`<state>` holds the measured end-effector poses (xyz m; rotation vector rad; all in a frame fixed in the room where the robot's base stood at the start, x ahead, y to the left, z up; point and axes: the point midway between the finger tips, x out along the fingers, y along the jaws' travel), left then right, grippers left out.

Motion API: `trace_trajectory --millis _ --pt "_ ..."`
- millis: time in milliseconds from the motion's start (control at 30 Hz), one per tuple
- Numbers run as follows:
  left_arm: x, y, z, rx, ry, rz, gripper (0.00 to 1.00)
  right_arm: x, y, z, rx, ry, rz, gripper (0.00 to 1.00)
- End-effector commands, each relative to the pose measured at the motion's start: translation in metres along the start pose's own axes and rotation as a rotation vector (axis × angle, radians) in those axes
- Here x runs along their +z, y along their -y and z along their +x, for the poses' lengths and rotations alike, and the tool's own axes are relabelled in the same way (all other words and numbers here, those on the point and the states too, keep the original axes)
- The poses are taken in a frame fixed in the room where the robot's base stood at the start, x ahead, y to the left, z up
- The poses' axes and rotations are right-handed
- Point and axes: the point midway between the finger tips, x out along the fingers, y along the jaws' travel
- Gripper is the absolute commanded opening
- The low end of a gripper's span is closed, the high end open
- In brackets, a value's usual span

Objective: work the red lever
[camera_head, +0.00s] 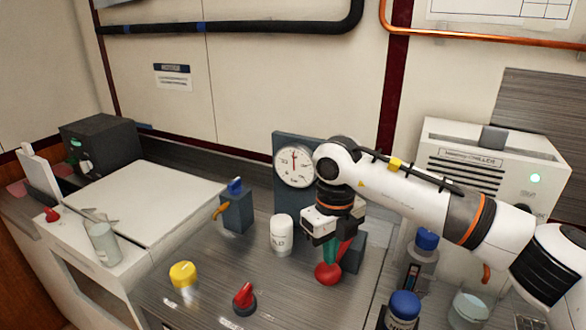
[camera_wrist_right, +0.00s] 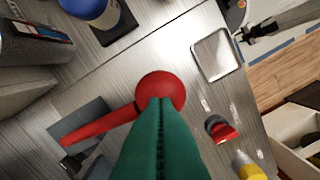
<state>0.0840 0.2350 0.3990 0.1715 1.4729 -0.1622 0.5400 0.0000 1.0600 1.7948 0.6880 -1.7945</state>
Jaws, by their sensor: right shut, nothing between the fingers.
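The red lever (camera_head: 328,273) has a round red ball at its near end and a red arm running back to a dark grey block (camera_head: 353,252). In the right wrist view its ball (camera_wrist_right: 161,86) is at the centre, with the red arm (camera_wrist_right: 95,130) slanting down to the left. My right gripper (camera_head: 330,262) has green fingers, closed together and empty. Their tips (camera_wrist_right: 160,103) overlap the near edge of the ball in the right wrist view. I cannot tell whether they touch it. My left gripper is not in view.
A white bottle (camera_head: 282,235) and a blue-topped lever box (camera_head: 236,210) stand left of the lever. A red knob (camera_head: 244,297) and a yellow knob (camera_head: 183,273) are nearer the front. A gauge (camera_head: 294,167) stands behind. Blue-capped bottles (camera_head: 403,308) stand at right.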

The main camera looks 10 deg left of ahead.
Motion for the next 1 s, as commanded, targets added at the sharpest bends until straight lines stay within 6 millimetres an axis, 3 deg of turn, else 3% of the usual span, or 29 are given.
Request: trace_trajectory --millis 567,1000 --pt "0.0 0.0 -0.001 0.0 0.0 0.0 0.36 0.0 0.0 -0.001 0.0 0.0 -0.001 0.0" --pt "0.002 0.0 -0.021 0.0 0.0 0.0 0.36 0.0 0.0 -0.039 0.0 0.0 -0.001 0.0"
